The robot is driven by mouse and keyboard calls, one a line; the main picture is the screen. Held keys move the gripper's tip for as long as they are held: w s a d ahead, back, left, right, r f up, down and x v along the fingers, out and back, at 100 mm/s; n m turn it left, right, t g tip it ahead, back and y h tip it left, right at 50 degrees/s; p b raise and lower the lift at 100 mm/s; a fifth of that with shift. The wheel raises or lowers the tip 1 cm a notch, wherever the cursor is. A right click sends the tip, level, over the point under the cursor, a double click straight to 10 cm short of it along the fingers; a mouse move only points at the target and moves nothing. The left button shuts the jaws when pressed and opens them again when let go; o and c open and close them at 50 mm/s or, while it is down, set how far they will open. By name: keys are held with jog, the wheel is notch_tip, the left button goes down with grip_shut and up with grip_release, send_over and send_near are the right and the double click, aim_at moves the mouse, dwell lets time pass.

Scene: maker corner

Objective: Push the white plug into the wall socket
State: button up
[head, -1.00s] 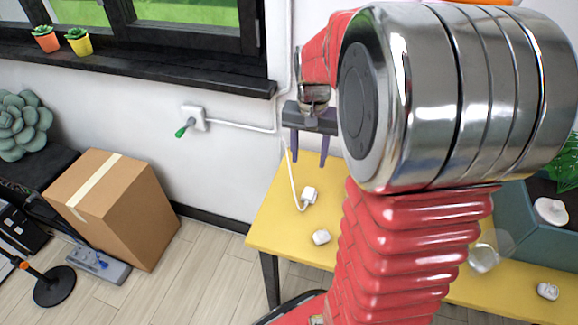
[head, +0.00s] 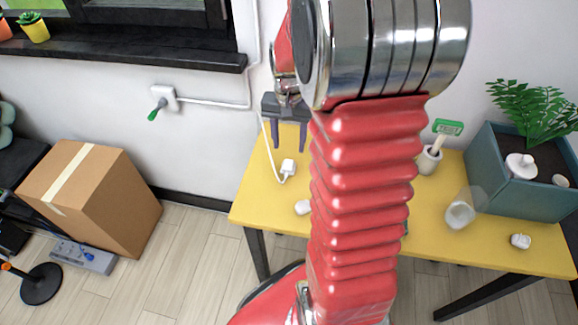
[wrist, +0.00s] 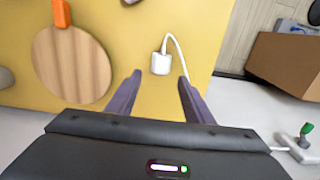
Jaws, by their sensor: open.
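The white plug (head: 288,168) lies on the yellow table (head: 262,193), its white cord looping up behind my gripper. It also shows in the wrist view (wrist: 160,63), just beyond and between the fingertips. My gripper (head: 288,149) is open and empty above the table's back left part, pointing down, apart from the plug. In the wrist view my gripper (wrist: 159,77) has its two purple-grey fingers spread. The white wall socket (head: 163,97) is on the wall left of the table, below the window. A green-handled thing (head: 155,111) sticks out of its front; what it is I cannot tell.
A small white block (head: 302,207) lies near the plug; another white piece (head: 521,241) lies far right. A clear glass (head: 460,211), a cup (head: 429,160) and a planter (head: 520,190) stand on the right. A round wooden board (wrist: 73,66) lies on the table. A cardboard box (head: 90,195) stands below the socket.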

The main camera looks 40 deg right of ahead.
aim_at(288, 164)
jog(key=shift+f, duration=1.6)
jog(key=shift+f, duration=0.15)
jog(key=shift+w+a+f, duration=0.1)
jog(key=shift+f, duration=2.35)
jog(key=shift+c, duration=0.6)
jog(key=c, duration=0.7)
notch_tip(288, 164, up, 10)
